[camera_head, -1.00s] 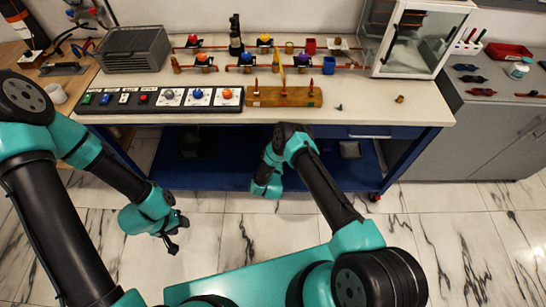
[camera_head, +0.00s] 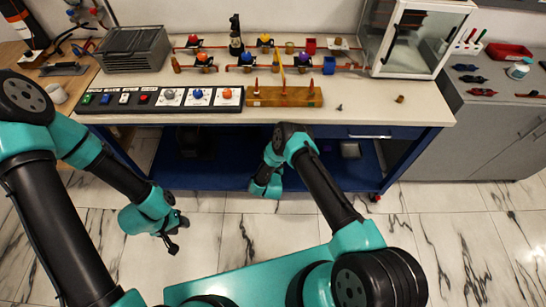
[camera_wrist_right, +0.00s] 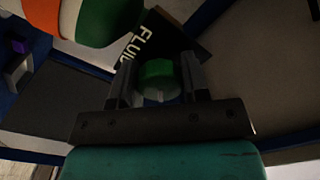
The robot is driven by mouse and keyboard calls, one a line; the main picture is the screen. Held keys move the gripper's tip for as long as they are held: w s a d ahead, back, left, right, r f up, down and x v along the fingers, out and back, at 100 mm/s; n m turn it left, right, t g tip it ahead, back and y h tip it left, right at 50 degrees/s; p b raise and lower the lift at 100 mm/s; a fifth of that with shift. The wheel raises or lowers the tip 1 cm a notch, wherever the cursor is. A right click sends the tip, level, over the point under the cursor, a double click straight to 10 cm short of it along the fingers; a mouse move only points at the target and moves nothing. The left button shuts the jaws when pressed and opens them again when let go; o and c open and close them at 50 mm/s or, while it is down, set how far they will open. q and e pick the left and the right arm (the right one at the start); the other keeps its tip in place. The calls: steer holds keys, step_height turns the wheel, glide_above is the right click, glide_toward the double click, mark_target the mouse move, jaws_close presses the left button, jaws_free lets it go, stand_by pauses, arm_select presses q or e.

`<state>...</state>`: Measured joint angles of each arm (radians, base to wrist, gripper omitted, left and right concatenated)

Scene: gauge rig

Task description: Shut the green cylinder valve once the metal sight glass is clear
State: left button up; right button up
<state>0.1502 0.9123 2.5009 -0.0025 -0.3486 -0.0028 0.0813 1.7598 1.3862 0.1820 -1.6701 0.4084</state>
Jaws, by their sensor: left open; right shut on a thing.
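In the right wrist view a green round knob (camera_wrist_right: 158,75), which looks like the cylinder valve, sits between the fingers of my right gripper (camera_wrist_right: 157,88), which is shut on it. Behind it is a dark panel with white lettering (camera_wrist_right: 145,38), partly hidden. In the head view my right arm bends down in front of the bench, and its fingers are hidden. My left gripper (camera_head: 174,240) is open and empty above the floor, left of the bench's front. Pipes with coloured knobs (camera_head: 247,59) run along the bench top; I cannot tell which fitting is the metal sight glass.
A green, white and orange cylinder (camera_wrist_right: 92,22) is close to the right gripper. The bench (camera_head: 365,105) holds a control strip (camera_head: 115,110), a wooden block (camera_head: 284,97) and a glass cabinet (camera_head: 410,50). A blue lower shelf (camera_head: 225,178) is beneath. Marble floor in front is clear.

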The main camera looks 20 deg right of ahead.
steer(key=m, duration=0.3)
steer(key=shift+m, duration=2.3)
steer(key=o, duration=0.9)
steer(key=shift+o, duration=0.2)
